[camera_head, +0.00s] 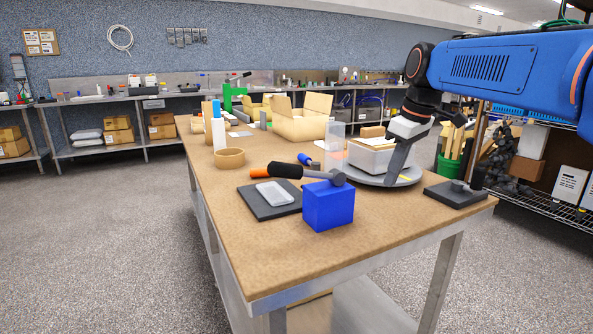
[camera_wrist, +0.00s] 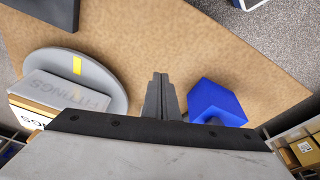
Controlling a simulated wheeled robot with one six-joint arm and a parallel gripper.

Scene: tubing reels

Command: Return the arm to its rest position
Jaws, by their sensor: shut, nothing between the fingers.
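My blue arm (camera_head: 510,66) reaches in from the upper right in the head view, with my gripper (camera_head: 391,181) pointing down over the right part of the workbench (camera_head: 390,237). The gripper is in front of the grey round turntable (camera_head: 408,178). In the wrist view my gripper (camera_wrist: 160,78) has its two dark fingers together, with nothing held. The blue cube (camera_wrist: 214,103) lies just right of the fingers there, and the turntable (camera_wrist: 92,74) lies to their left.
A grey box (camera_head: 375,158) stands on the turntable. The blue cube (camera_head: 328,206), a hammer (camera_head: 289,171), a black pad (camera_head: 262,207) with a light tray, and a tan ring (camera_head: 229,158) are on the bench. A dark plate (camera_head: 452,195) lies near the right edge.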

